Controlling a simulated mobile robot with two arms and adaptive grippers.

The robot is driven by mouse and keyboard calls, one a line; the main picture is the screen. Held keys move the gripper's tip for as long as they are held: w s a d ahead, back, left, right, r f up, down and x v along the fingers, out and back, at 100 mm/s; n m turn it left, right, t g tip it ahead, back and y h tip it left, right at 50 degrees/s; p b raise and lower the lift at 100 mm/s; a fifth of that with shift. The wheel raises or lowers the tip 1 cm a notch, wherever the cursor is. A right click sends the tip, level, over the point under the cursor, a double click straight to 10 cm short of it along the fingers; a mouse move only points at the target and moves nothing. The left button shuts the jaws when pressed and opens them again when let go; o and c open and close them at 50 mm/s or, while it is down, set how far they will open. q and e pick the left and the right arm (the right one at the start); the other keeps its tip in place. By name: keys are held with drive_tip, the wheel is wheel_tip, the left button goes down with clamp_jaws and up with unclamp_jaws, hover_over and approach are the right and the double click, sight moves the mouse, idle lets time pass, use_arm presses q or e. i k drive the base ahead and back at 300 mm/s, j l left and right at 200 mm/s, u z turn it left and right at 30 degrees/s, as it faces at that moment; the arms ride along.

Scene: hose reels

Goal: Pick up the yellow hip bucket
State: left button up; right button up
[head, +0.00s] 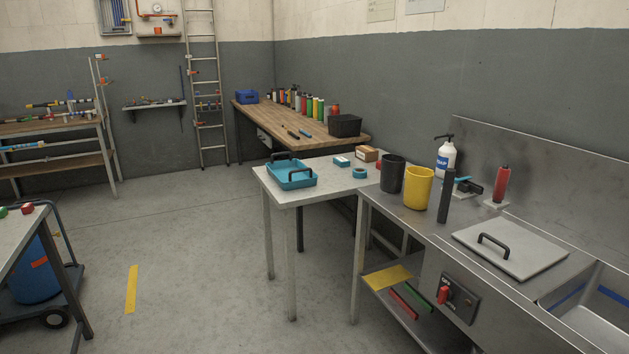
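The yellow bucket (419,188) stands upright on the steel counter (407,215), right of centre in the head view. A black bucket (391,174) stands close to its left and slightly behind. A dark upright cylinder (445,202) stands close to its right and slightly in front. The yellow bucket's open rim faces up, and I cannot make out what is inside. Neither of my grippers shows in the head view.
A soap bottle (446,160), a red bottle (501,185) and a handled lid (510,247) stand on the counter. A sink (590,325) is at right. A white table (327,180) with a teal tray (291,177) adjoins at left. The floor (200,260) at left is open.

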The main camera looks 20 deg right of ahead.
sight(418, 182)
drive_tip(key=i+z, duration=0.25)
drive_tip(key=i, duration=0.25)
drive_tip(key=i+j+z, duration=0.25)
drive_tip(key=i, duration=0.2)
drive_tip(key=i+j+z, duration=0.3)
drive_tip(key=i, duration=0.2)
drive_tip(key=i+j+z, duration=0.25)
drive_tip(key=i+j, duration=0.05)
drive_tip(key=i, duration=0.15)
